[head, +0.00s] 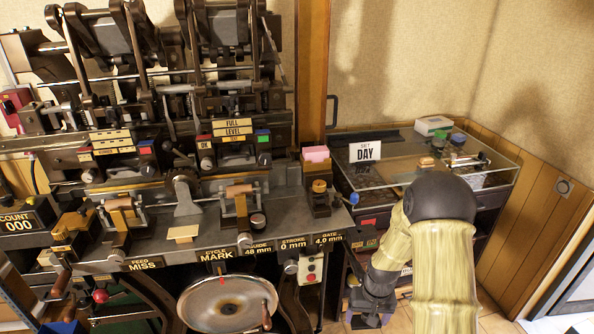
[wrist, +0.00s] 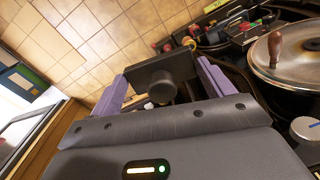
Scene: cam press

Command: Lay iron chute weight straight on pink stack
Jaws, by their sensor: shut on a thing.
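The pink stack (head: 315,153) sits at the top of a dark chute at the right end of the press bench, in the head view. My gripper (wrist: 163,80) is shut on a dark block with a round knob, which I take to be the iron chute weight (wrist: 160,68). The block sits between the two purple fingers in the wrist view. In the head view my gripper (head: 368,307) hangs low, below and to the right of the pink stack, in front of the bench. The weight cannot be made out there. The pink stack is not seen in the wrist view.
The press bench (head: 155,255) fills the left, with a round metal wheel (head: 228,302) low at its front. Tiled floor (wrist: 100,38) shows beyond my gripper.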

